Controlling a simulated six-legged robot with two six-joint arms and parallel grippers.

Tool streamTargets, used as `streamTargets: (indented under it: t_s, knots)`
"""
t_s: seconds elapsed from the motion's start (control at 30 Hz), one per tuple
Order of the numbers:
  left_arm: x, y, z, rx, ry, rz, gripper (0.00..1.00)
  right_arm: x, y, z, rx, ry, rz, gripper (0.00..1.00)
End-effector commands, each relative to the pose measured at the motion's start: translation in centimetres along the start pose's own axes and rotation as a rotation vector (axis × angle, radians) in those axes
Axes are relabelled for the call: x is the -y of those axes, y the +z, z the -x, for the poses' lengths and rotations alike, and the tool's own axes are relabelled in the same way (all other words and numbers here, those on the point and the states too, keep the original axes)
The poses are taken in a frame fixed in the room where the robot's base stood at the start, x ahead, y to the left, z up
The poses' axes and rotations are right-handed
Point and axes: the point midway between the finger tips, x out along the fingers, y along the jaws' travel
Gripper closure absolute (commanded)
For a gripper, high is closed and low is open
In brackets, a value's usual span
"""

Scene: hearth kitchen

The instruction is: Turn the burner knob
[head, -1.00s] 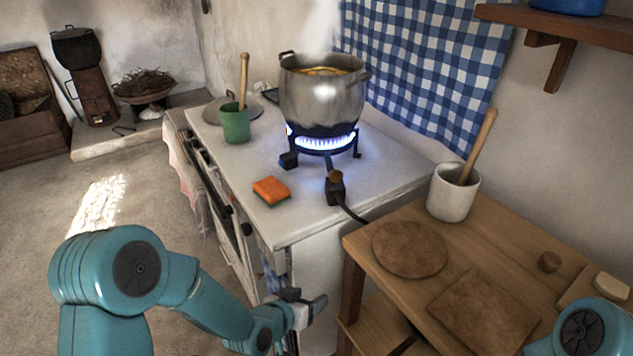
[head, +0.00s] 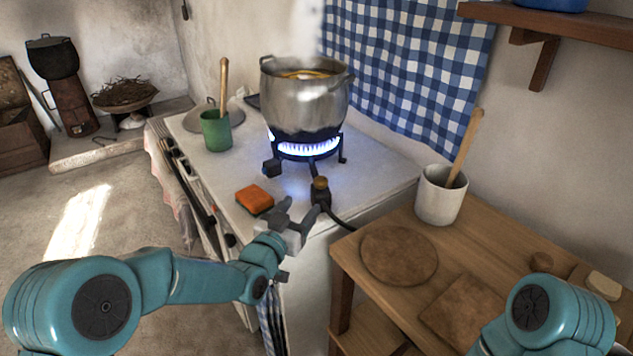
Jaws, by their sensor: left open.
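The burner knob (head: 320,184) is a small brass-coloured cap on a dark valve (head: 321,198) at the front of the stove top. A black hose runs from the valve to the right. The burner (head: 306,148) has a ring of blue flame under a steaming metal pot (head: 305,103). My left gripper (head: 298,211) is open, at the stove's front edge, just left of and below the knob. Its fingers point toward the valve; I cannot tell whether they touch it. My right arm shows at the lower right, but its gripper is out of view.
An orange sponge (head: 254,199) lies just left of my left gripper. A green cup (head: 216,131) with a wooden handle stands behind it. On the wooden table (head: 377,284) at right are a white crock (head: 440,196) and a round board (head: 399,255).

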Motion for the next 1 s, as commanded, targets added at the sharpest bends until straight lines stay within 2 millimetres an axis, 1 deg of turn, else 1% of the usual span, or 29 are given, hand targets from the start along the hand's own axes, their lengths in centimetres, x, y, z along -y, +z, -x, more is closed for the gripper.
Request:
streamTargets:
  t_s: [0.03, 0.2, 0.4, 0.5, 0.7, 0.97, 1.0]
  knots:
    - [-0.1, -0.2, -1.3, -0.001, 0.001, 0.000, 0.37, 0.2, 0.0, 0.5, 0.000, 0.000, 0.000, 0.57]
    - [0.0, -0.1, -5.0, 0.000, 0.000, 0.000, 0.37, 0.4, 0.0, 1.1, 0.000, 0.000, 0.000, 0.57]
    - [0.1, -0.1, -8.4, 0.000, -0.003, 0.001, 0.37, 0.6, 0.0, 1.6, 0.000, 0.000, 0.000, 0.57]
    - [0.2, 0.0, -9.6, 0.001, -0.004, 0.002, 0.37, 0.6, 0.0, 1.8, 0.000, 0.000, 0.000, 0.57]
    - [0.2, 0.0, -10.7, 0.002, -0.003, 0.001, 0.37, 0.7, 0.0, 1.9, 0.000, 0.000, 0.000, 0.57]
    - [0.2, 0.1, -10.8, 0.002, -0.004, 0.001, 0.37, 0.7, 0.0, 1.9, 0.000, 0.000, 0.000, 0.57]
    - [0.2, 0.1, -10.8, 0.002, -0.004, 0.001, 0.44, 0.7, 0.0, 1.9, 0.000, 0.000, 0.000, 0.57]
